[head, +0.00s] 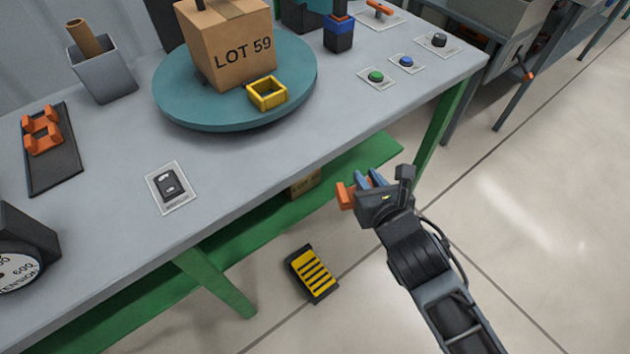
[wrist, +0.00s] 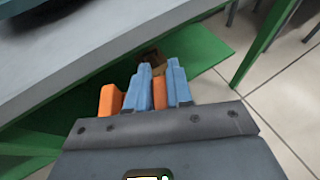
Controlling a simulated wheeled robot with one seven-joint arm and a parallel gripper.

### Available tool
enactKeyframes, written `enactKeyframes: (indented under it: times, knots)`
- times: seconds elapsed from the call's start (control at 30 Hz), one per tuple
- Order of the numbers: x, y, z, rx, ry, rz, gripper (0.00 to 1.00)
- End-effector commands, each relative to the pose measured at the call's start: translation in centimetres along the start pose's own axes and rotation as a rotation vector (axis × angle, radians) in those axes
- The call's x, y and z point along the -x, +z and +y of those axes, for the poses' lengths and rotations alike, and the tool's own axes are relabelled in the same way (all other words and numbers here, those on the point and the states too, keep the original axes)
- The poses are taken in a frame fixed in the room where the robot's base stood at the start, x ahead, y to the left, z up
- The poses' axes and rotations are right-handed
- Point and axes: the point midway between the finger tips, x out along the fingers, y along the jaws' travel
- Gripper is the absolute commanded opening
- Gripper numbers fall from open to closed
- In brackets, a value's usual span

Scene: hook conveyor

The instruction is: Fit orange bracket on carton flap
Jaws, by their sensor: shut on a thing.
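My gripper (head: 362,183) is shut on an orange bracket (head: 345,196), in front of the table's front edge and to the right of the turntable. In the wrist view the blue fingers (wrist: 158,88) clasp one part of the orange bracket (wrist: 110,100), and another part sticks out to the left. A brown carton (head: 228,45) marked "LOT 59" stands on the teal turntable (head: 180,108). I cannot make out its flap clearly. A yellow square ring (head: 267,93) sits on the turntable in front of the carton. More orange brackets (head: 42,130) lie on a dark tray at the left.
The grey table (head: 110,240) has green legs and a green lower shelf (head: 240,220) holding another carton (head: 305,186). A black-and-yellow pedal (head: 312,273) is on the floor. Green (head: 376,76) and blue (head: 406,62) buttons sit at the table's right.

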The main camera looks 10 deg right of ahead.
Motion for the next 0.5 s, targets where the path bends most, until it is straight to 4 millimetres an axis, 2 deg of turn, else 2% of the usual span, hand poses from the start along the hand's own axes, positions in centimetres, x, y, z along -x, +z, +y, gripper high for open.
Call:
enactKeyframes:
  times: [0.1,0.23,0.5]
  knots:
    - [-0.9,-0.9,-3.1,-0.013,-0.033,0.002,0.00]
    - [-1.8,-1.7,-5.9,-0.024,-0.062,0.002,0.00]
    - [-1.6,-1.8,-5.5,-0.020,-0.054,0.006,0.00]
